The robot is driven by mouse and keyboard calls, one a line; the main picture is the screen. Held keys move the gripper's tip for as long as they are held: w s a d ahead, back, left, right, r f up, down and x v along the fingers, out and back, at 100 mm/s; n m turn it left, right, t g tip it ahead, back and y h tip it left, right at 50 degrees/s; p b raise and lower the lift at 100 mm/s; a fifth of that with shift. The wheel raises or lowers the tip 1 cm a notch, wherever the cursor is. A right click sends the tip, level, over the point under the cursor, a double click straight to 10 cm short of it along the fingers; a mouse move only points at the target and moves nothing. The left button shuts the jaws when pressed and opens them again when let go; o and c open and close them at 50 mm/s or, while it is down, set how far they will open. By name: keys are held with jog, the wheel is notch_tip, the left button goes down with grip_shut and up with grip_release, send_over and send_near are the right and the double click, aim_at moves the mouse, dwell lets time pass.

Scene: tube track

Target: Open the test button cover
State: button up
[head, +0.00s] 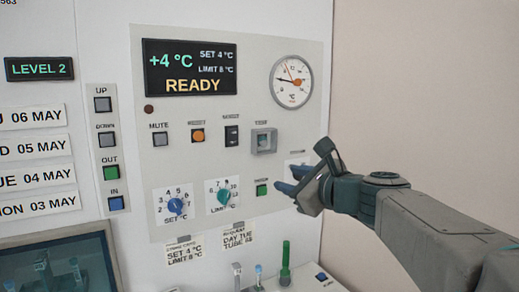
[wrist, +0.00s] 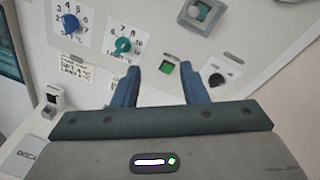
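The test button's pale square housing (head: 264,141) sits on the control panel, right of the small black switch, with a teal face inside. A clear cover seems to lie over it, but its edges are too small to make out. In the wrist view the housing (wrist: 202,14) is at the top edge, partly cut off. My gripper (head: 291,180) is at the panel's lower right, below and right of the housing and apart from it. In the wrist view my gripper (wrist: 163,78) has its two blue fingers spread, with nothing held between them.
A green square button (wrist: 166,69) shows between my fingers, with a dark knob (wrist: 216,79) to its right. Blue (head: 176,206) and teal (head: 223,197) dials are at lower left. A gauge (head: 291,82) is above. Tubes (head: 285,262) stand below the panel.

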aim_at(265, 144)
notch_tip(265, 144, up, 4)
jog(key=w+d+m+t, duration=0.2)
jog(key=m, duration=0.2)
jog(key=shift+n, duration=0.3)
jog(key=p+x, duration=0.2)
jog(key=x, duration=1.1)
jog(key=shift+w+a, duration=0.25)
jog(key=shift+c, duration=0.2)
grip_shut()
